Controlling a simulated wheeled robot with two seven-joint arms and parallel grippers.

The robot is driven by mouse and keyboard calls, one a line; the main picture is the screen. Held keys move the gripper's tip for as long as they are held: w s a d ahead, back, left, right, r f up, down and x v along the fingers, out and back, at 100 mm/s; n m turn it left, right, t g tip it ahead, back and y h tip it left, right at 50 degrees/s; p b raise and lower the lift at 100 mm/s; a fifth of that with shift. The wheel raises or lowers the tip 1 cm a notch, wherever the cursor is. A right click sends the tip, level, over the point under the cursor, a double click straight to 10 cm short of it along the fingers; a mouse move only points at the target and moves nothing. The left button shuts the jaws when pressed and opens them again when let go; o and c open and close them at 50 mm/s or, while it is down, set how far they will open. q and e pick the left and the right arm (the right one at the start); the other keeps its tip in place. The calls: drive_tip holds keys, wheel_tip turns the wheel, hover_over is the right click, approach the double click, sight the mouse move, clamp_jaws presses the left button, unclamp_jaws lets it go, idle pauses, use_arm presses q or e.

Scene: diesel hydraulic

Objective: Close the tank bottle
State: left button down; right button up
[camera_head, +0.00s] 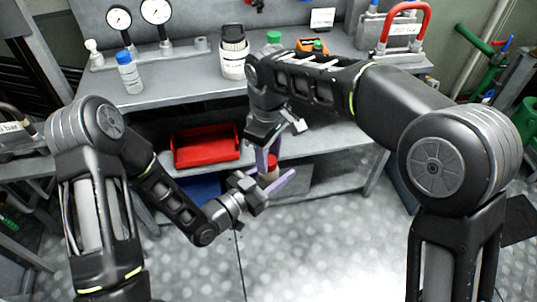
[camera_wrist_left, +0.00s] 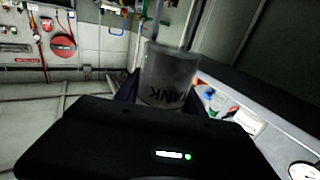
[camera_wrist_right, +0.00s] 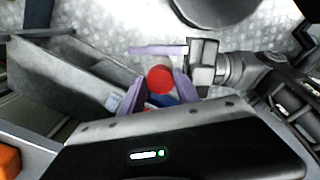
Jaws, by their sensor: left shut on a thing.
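My left gripper (camera_head: 268,184) is shut on the tank bottle, low in front of the workbench. In the left wrist view the bottle (camera_wrist_left: 168,75) is grey and translucent, with upside-down lettering ending in "ANK". In the head view it is mostly hidden by the grippers. My right gripper (camera_head: 264,150) points down just above it. In the right wrist view a round red cap (camera_wrist_right: 160,79) shows between the right fingers (camera_wrist_right: 157,92), with a gap on the left side, so they look open. I cannot tell whether the cap is seated on the bottle.
The workbench (camera_head: 175,92) carries a white bottle with a blue cap (camera_head: 129,74), a white jar (camera_head: 233,60), gauges (camera_head: 156,12) and a red-handled device (camera_head: 405,40). A red bin (camera_head: 206,147) sits on the lower shelf. The floor (camera_head: 330,235) in front is clear.

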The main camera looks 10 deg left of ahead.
clamp_jaws()
idle(0.3)
drive_tip(key=o, duration=0.6)
unclamp_jaws()
drive_tip(key=shift+c, duration=0.2)
wheel_tip(320, 180, up, 8)
drive_tip(key=shift+f, duration=0.2)
